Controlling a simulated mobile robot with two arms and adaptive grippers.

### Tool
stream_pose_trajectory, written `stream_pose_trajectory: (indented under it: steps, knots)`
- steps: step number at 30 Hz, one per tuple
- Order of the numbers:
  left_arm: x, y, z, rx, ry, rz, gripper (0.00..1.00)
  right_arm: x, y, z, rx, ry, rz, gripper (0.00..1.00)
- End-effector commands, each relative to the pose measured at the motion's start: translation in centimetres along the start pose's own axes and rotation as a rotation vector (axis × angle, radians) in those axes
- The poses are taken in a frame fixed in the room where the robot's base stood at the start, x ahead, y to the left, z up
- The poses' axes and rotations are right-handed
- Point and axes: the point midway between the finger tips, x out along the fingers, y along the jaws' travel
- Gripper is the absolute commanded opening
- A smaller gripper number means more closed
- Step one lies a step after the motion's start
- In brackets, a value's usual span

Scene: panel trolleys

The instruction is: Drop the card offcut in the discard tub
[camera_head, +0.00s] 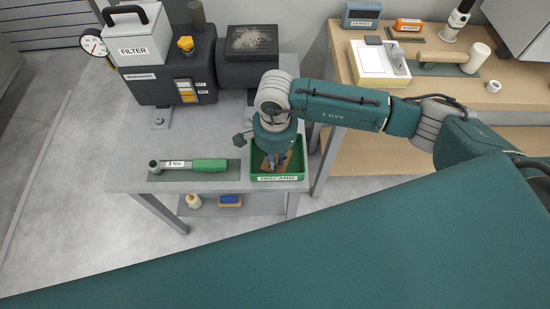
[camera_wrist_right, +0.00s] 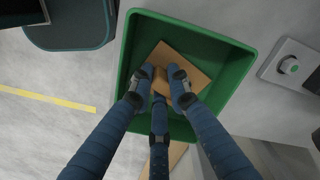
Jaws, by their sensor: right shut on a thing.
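The green discard tub (camera_head: 299,176) with a "DISCARD" label stands at the front right corner of the grey trolley top. My right gripper (camera_head: 274,165) points down over the tub. In the right wrist view its blue fingers (camera_wrist_right: 160,93) are shut on the brown card offcut (camera_wrist_right: 190,62). The card is seen against the inside of the tub (camera_wrist_right: 232,88); whether it touches the floor of the tub I cannot tell. In the head view the card is mostly hidden by the gripper. My left gripper is not in view.
A green-handled torque wrench (camera_head: 208,165) lies on a dark mat left of the tub. A dark machine (camera_head: 160,84) with a filter box (camera_head: 135,40) stands behind. A wooden bench (camera_head: 345,72) with several items is at the right. Bare grey top lies between machine and wrench.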

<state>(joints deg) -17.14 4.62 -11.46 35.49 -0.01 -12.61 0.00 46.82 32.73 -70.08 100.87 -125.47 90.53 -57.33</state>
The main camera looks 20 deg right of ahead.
Motion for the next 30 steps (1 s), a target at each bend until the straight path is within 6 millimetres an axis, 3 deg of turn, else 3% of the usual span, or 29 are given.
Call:
stream_pose_trajectory:
  steps: [1, 2, 5, 17, 20, 30]
  knots:
    - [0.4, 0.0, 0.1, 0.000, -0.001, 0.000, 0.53, 0.3, 0.0, 0.0, 0.000, 0.000, 0.000, 0.00]
    - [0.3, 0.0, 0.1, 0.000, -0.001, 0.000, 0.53, 0.3, 0.0, 0.0, 0.000, 0.000, 0.000, 0.18]
    - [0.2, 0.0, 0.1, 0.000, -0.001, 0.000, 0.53, 0.2, 0.0, 0.0, 0.000, 0.000, 0.001, 0.35]
    - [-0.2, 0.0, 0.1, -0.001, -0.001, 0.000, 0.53, -0.4, 0.0, 0.0, 0.000, 0.001, 0.000, 0.35]
    - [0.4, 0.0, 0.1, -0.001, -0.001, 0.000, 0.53, -1.8, -0.1, -0.1, -0.002, 0.002, -0.004, 0.35]
    - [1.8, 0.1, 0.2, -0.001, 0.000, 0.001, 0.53, -9.0, -0.1, -0.1, -0.001, 0.001, -0.005, 0.35]
